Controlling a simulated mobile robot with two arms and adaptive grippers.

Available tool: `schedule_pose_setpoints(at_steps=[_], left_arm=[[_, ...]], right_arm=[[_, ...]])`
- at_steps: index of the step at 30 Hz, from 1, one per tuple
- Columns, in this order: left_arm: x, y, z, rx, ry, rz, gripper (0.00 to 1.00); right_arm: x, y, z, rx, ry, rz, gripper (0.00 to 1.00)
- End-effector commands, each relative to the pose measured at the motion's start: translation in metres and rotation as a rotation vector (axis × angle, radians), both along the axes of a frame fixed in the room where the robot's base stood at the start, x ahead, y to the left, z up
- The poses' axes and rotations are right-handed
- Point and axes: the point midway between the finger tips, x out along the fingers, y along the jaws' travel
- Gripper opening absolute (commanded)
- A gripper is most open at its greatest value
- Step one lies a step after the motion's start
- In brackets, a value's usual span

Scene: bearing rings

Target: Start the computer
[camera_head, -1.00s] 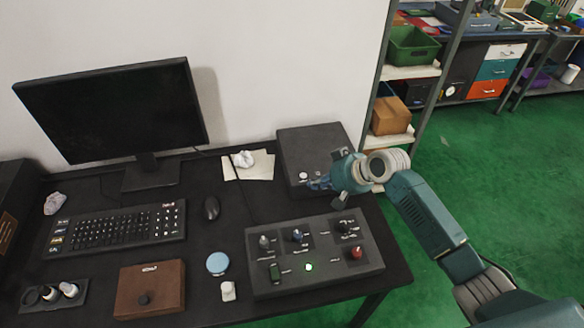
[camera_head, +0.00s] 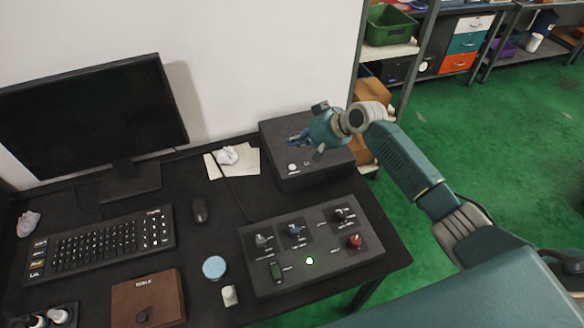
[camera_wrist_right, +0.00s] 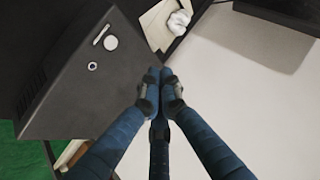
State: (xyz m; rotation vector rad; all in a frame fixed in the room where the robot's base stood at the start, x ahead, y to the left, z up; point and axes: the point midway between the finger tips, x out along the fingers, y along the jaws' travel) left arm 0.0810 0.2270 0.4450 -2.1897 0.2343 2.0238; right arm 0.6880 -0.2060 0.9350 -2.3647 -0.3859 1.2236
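The computer is a dark box (camera_head: 276,135) at the back right of the desk, with a round white button (camera_head: 292,167) on its front. In the right wrist view the box (camera_wrist_right: 60,85) fills the left side, and its white button (camera_wrist_right: 110,43) shows beside a light slot and a small ringed socket. My right gripper (camera_head: 296,141) hangs over the box, apart from the button. In the wrist view its blue fingers (camera_wrist_right: 159,80) are drawn together with nothing between them. The monitor (camera_head: 90,115) is black. My left gripper is out of view.
A control panel (camera_head: 325,268) with knobs, switches and a lit green light stands in front of the box. A keyboard (camera_head: 100,246), mouse (camera_head: 200,211), brown box (camera_head: 165,285) and blue disc (camera_head: 214,267) lie left. Crumpled paper (camera_head: 228,155) sits beside the computer.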

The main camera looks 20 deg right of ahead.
Motion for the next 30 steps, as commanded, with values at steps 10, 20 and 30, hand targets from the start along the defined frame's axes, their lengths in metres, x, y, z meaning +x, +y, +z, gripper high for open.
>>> schedule_pose_setpoints(at_steps=[10,20,30], left_arm=[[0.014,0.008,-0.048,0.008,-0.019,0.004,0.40],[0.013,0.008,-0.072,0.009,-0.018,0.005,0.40],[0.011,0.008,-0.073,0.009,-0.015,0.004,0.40]], right_arm=[[0.000,0.000,-0.047,-0.001,0.000,0.001,0.00],[0.000,0.000,-0.081,0.001,0.000,-0.001,0.00],[0.000,0.000,-0.083,0.000,0.000,0.000,0.00]])
